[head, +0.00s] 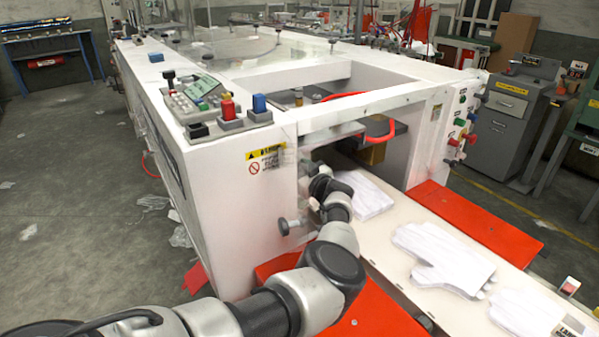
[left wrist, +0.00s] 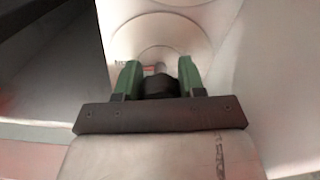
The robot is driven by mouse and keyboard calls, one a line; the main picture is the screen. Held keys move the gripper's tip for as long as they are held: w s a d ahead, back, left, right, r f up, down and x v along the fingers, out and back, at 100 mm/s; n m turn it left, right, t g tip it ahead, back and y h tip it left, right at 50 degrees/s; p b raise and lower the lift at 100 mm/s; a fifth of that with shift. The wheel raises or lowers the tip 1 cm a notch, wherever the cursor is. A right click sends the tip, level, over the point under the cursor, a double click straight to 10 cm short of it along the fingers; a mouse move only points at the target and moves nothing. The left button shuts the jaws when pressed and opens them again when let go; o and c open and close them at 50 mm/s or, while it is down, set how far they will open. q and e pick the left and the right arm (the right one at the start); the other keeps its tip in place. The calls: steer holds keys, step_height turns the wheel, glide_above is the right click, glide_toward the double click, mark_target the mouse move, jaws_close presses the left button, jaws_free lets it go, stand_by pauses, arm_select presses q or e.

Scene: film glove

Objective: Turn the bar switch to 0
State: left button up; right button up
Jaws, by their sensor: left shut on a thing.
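My left gripper (left wrist: 160,72) has two green fingers in the left wrist view. They are shut on a small dark knob (left wrist: 162,86), which looks like the bar switch. A pale round plate shows behind it. Its markings and the way the bar points cannot be read. In the head view my left arm reaches from the lower left to the front of the white machine (head: 228,170). The gripper and the switch are hidden there by the arm and the machine's corner. My right gripper is not in view.
White gloves (head: 443,257) lie on the pale conveyor (head: 388,240) to the right of my arm. Red panels (head: 478,222) flank it. A control box with red and blue buttons (head: 228,108) sits on the machine. Open floor lies left.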

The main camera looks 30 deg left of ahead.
arm_select(q)
steer(key=n+b, duration=0.1)
steer(key=n, duration=0.2)
steer(key=shift+n, duration=0.4)
steer(key=n+b, duration=0.2)
steer(key=n, duration=0.1)
steer(key=shift+w+n, duration=0.1)
steer(key=shift+n, duration=0.2)
steer(key=n+b, duration=0.2)
steer(key=n, duration=0.2)
steer(key=shift+b, duration=0.3)
steer(key=shift+r+n+b, duration=0.2)
steer(key=shift+n+b, duration=0.75)
steer(key=shift+n, duration=0.95)
steer(key=o, duration=0.9)
steer(key=shift+d+f, duration=0.1)
